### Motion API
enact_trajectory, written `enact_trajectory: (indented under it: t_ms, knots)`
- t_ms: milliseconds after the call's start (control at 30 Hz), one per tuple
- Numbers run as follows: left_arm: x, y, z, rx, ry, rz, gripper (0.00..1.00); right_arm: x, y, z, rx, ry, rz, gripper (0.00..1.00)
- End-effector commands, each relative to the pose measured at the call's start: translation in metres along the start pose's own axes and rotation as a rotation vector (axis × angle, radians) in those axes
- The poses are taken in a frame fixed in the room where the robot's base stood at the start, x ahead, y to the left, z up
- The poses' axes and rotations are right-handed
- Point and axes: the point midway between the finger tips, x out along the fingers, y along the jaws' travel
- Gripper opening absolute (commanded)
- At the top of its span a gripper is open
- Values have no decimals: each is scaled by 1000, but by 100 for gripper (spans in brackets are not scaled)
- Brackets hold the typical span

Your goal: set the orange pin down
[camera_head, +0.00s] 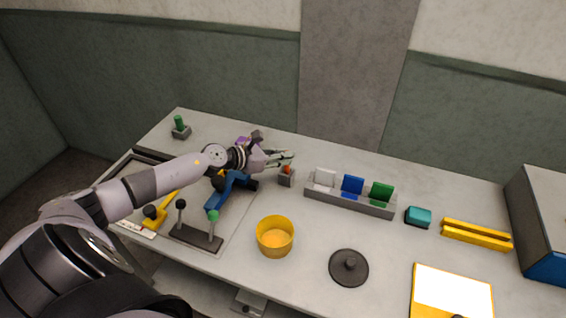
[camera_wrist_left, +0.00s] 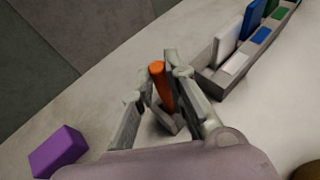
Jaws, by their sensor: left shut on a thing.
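The orange pin (camera_head: 287,168) is upright or nearly so, above the small grey block (camera_head: 286,179). In the left wrist view the orange pin (camera_wrist_left: 162,85) stands between the fingers of my left gripper (camera_wrist_left: 152,90), and part of the grey block (camera_wrist_left: 172,122) shows below it. I cannot tell whether the pin's lower end is in the block or just over it. My left gripper (camera_head: 285,158) is shut on the pin. My right gripper is in neither view.
A grey rack (camera_head: 350,201) with white, blue and green plates stands right of the block. A purple block (camera_wrist_left: 58,150) lies near my left gripper. A yellow cup (camera_head: 275,237) and a dark round lid (camera_head: 349,268) are nearer the front. A lever stand (camera_head: 196,237) is at the left.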

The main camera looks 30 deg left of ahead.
Motion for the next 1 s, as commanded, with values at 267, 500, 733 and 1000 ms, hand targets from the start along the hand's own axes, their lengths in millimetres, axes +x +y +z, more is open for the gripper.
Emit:
enact_trajectory:
  t_ms: [267, 500, 733, 1000]
  knots:
    - [9, 0, -22, -1, 0, 0, 0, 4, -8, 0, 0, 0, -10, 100]
    - [10, 0, -24, 0, 0, 0, 0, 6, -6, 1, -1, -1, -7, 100]
    - [10, 0, -25, 0, 1, -1, 24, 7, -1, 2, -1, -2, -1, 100]
    - [10, 0, -25, 0, 1, 0, 34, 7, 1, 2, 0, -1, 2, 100]
